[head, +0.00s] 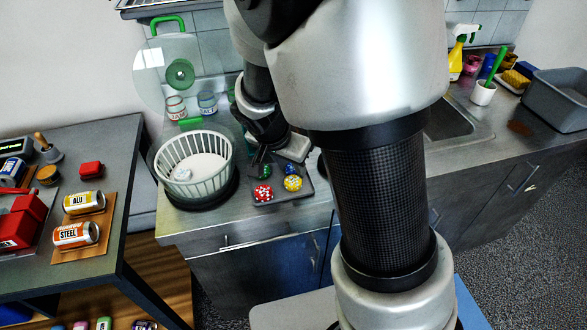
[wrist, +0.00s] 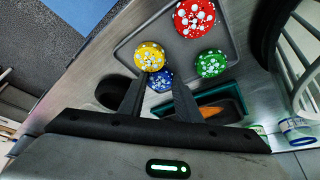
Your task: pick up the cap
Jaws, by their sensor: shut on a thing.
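Several round caps with pale dots sit on a dark grey tray (wrist: 130,55). The red cap (wrist: 195,18) is at the top of the wrist view, the green cap (wrist: 211,64) right of centre, and the yellow cap (wrist: 149,55) left of centre. The blue cap (wrist: 161,80) is between the fingertips of my gripper (wrist: 158,83), which is shut on it. The fingers hide part of it. In the head view my gripper (head: 271,158) points down at the tray's far part, with the red cap (head: 263,194) and yellow cap (head: 293,184) on the near side.
A white slatted basket (head: 194,163) stands close to the left of the tray. A sink (head: 455,122) and a grey bin (head: 560,97) are to the right. A side table with cans (head: 84,202) is at the left. The counter's front strip is clear.

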